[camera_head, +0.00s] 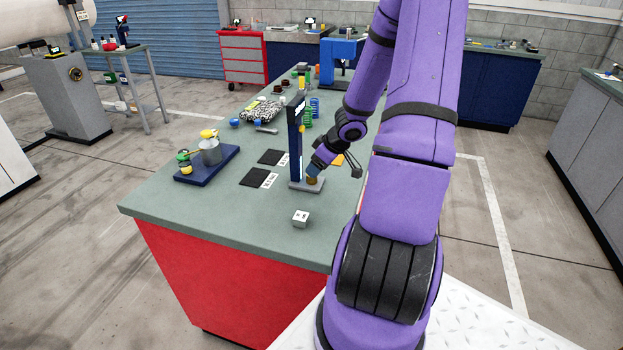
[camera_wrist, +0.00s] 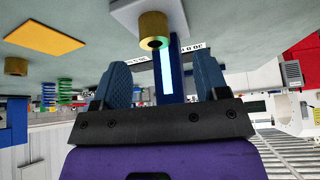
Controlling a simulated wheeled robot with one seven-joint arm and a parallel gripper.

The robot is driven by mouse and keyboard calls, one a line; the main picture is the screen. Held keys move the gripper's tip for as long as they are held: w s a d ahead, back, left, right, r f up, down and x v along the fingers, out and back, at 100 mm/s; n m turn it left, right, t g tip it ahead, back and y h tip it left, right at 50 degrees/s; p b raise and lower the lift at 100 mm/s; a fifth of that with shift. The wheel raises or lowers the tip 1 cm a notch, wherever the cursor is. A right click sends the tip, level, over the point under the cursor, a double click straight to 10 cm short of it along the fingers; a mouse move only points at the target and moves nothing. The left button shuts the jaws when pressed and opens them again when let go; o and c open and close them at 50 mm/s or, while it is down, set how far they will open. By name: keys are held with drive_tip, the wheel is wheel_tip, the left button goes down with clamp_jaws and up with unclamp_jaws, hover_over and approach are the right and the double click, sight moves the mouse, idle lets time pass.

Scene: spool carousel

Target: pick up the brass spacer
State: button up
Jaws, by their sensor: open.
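A brass spacer (camera_head: 312,181), a short cylinder with a centre hole, sits on the grey base plate (camera_head: 294,187) of a dark blue upright stand (camera_head: 295,140) near the table's middle. In the wrist view, which is upside down, the spacer (camera_wrist: 153,22) shows on the plate (camera_wrist: 125,16) just beyond my fingertips. My gripper (camera_wrist: 161,68) is open and empty, its blue fingers apart on either side of the spacer's line. A similar brass cylinder (camera_wrist: 15,66) stands farther off in the wrist view.
The blue stand rises close beside my gripper. A white cube (camera_head: 301,218) lies in front of the plate. Black pads (camera_head: 259,177) and a blue tray (camera_head: 207,166) are to the left. A yellow square (camera_wrist: 45,38) and green springs are nearby. The table's front is mostly clear.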

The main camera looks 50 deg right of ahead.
drive_tip(key=shift+d+x, duration=0.15)
drive_tip(key=shift+x, duration=0.6)
drive_tip(key=shift+d+x, duration=0.15)
drive_tip(key=shift+x, duration=1.65)
drive_tip(key=c, duration=1.2)
drive_tip(key=shift+o, duration=0.2)
